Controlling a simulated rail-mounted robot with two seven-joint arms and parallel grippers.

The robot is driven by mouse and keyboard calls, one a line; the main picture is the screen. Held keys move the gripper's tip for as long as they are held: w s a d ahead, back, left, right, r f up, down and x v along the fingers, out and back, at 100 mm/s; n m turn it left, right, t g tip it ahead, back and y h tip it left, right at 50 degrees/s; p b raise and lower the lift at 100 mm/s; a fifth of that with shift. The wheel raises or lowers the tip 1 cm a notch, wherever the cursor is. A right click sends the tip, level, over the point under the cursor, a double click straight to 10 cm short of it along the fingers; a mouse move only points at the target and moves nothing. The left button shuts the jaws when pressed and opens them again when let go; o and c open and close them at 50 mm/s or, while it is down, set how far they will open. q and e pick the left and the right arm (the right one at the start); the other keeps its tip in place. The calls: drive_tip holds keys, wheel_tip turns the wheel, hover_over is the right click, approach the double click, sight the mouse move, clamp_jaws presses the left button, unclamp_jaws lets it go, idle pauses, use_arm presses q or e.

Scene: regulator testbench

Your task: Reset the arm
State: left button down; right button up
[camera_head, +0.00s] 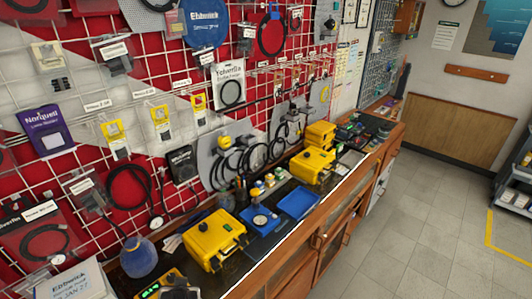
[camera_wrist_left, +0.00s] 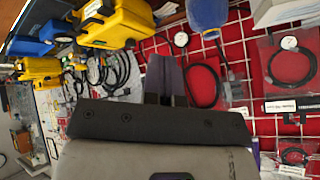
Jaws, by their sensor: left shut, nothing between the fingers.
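My left gripper (camera_wrist_left: 168,78) shows in the left wrist view, its dark body across the lower middle and its narrow fingers pointing up the picture. It is shut and empty. That view is turned over, with the counter at the top and the hanging wall goods below. The fingers are in front of the red panel and the wire grid, apart from the yellow case (camera_wrist_left: 117,20) and the blue item (camera_wrist_left: 207,14). I cannot make out either arm with certainty in the head view. My right gripper is not in view.
The wooden counter (camera_head: 285,262) carries a yellow case (camera_head: 213,240), a blue tray (camera_head: 298,203), a blue rounded item (camera_head: 138,257) and several instruments. A wire grid hung with packets and cables rises behind it.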

use_arm(q)
drive_tip(key=s+d+m+h, duration=0.25)
drive_tip(key=s+h, duration=0.25)
drive_tip(key=s, duration=1.2)
drive_tip(key=s+f+g, duration=0.1)
drive_tip(key=s+f, duration=0.3)
drive_tip(key=s, duration=0.3)
drive_tip(key=s+f+g, duration=0.2)
drive_tip(key=s+f, duration=0.2)
drive_tip(key=s, duration=0.4)
drive_tip(key=shift+s+a+f+g+y, duration=0.2)
drive_tip(key=shift+s+a+g+y, duration=0.1)
drive_tip(key=shift+a+y, duration=0.15)
